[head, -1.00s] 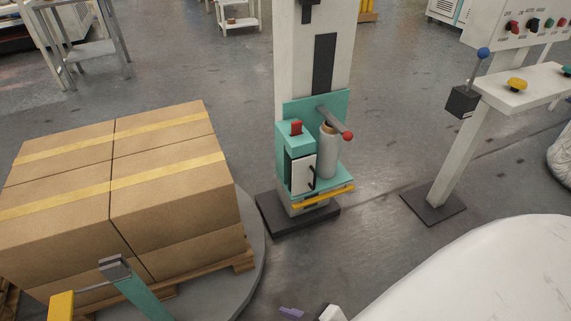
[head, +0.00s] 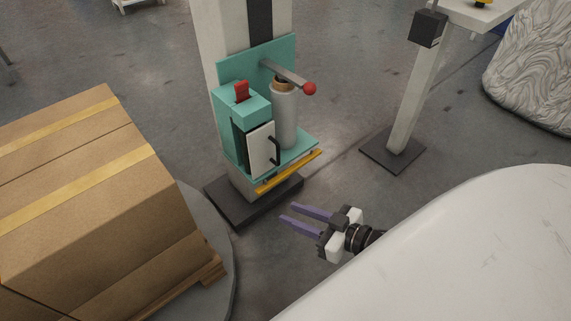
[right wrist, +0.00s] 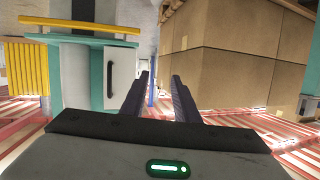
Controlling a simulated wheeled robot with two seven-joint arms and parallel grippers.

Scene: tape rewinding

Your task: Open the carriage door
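The teal carriage (head: 240,107) is mounted on a white mast in the head view. Its white carriage door (head: 261,148) with a dark handle (head: 275,150) looks closed. The door also shows in the right wrist view (right wrist: 92,78), left of the fingers, with its handle (right wrist: 110,78) facing me. My right gripper (head: 303,221) is open and empty, with its purple fingers pointing toward the carriage, below and in front of the door. In the right wrist view the fingers (right wrist: 160,98) are apart with nothing between them. My left gripper is out of view.
A grey film roll (head: 284,118) stands on the carriage, behind a yellow bar (head: 288,172). Strapped cardboard boxes (head: 100,190) sit on a round turntable (head: 214,290) at left. A control stand (head: 405,120) is at right. The floor between carriage and gripper is clear.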

